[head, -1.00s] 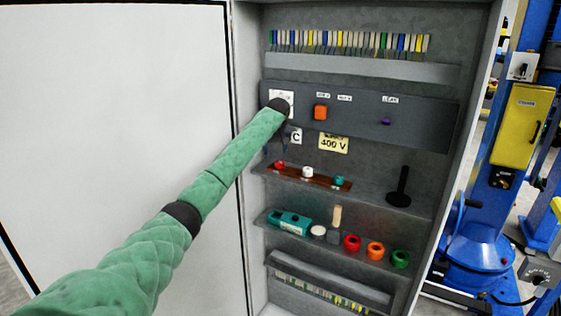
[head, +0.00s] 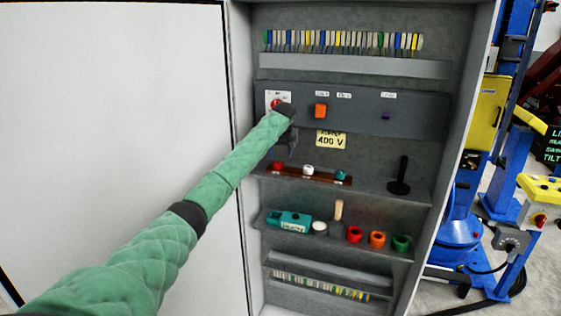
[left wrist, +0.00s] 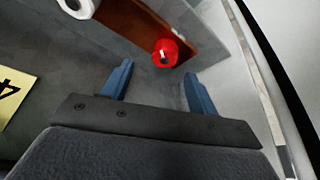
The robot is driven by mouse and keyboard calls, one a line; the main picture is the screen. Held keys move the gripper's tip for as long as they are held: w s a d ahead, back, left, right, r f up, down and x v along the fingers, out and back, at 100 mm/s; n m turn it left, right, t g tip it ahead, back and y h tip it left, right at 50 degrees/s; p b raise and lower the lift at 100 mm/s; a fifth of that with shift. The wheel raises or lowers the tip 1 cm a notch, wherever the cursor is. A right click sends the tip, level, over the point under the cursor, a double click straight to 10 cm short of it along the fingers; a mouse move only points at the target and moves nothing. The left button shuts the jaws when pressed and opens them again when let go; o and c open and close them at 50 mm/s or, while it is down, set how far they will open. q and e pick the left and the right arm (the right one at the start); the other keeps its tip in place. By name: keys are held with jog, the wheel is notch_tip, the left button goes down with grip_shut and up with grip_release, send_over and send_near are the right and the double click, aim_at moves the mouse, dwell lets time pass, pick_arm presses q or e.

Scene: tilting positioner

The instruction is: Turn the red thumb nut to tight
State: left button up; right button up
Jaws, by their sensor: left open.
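The red thumb nut (head: 277,166) sits at the left end of a brown strip (head: 325,176) on a shelf in the cabinet. In the left wrist view the red nut (left wrist: 165,52) has a pale mark on its face. My left gripper (head: 291,150) is beside the panel, just above the strip in the head view. In the left wrist view its two blue fingers (left wrist: 158,74) are apart and empty, with the nut beyond the tips, between their lines. My right gripper is not in view.
A white nut (head: 307,170) and a teal nut (head: 340,175) share the strip. A black upright handle (head: 400,176) stands to the right. Above are a red knob (head: 276,104) and an orange switch (head: 321,111). The cabinet door (head: 120,110) stands open at left.

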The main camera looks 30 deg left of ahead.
aim_at(278, 162)
pick_arm(q)
jog(key=p+x, duration=0.1)
jog(key=x, duration=0.1)
jog(key=a+p+x, duration=0.1)
jog(key=x, duration=0.2)
jog(key=shift+s+f+p, duration=0.15)
jog(key=shift+p, duration=0.25)
jog(key=shift+d+f, duration=0.1)
jog(key=shift+f, duration=0.25)
jog(key=shift+c, duration=0.3)
jog(key=c, duration=0.9)
